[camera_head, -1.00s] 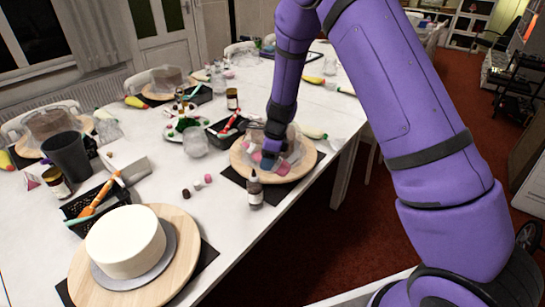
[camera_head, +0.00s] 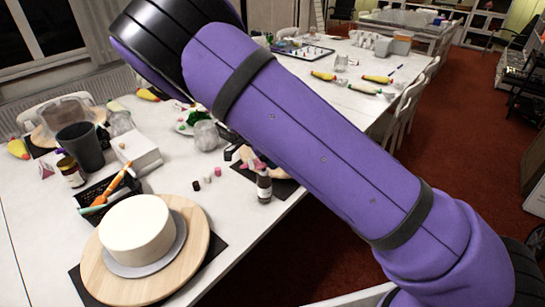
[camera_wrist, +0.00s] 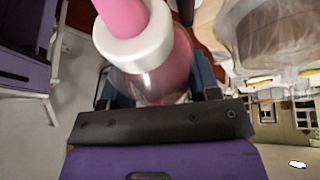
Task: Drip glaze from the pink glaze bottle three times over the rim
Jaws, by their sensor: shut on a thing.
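The pink glaze bottle (camera_wrist: 168,75) fills the middle of the wrist view, with a pink nozzle, a white collar and a clear body with pink inside. My gripper (camera_wrist: 155,80) is shut on its body, with blue fingers on both sides. In the head view my arm hides the gripper and bottle. A white cake (camera_head: 137,229) stands on a grey disc on a wooden turntable (camera_head: 197,222) at the lower left. The nozzle is apart from this cake as far as I can tell.
A small dark bottle (camera_head: 264,189) stands right of the cake, near the table edge. A black basket (camera_head: 97,191) with an orange-handled tool and a dark cup (camera_head: 80,147) stand behind the cake. A translucent shape (camera_wrist: 270,38) shows at the wrist view's upper right.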

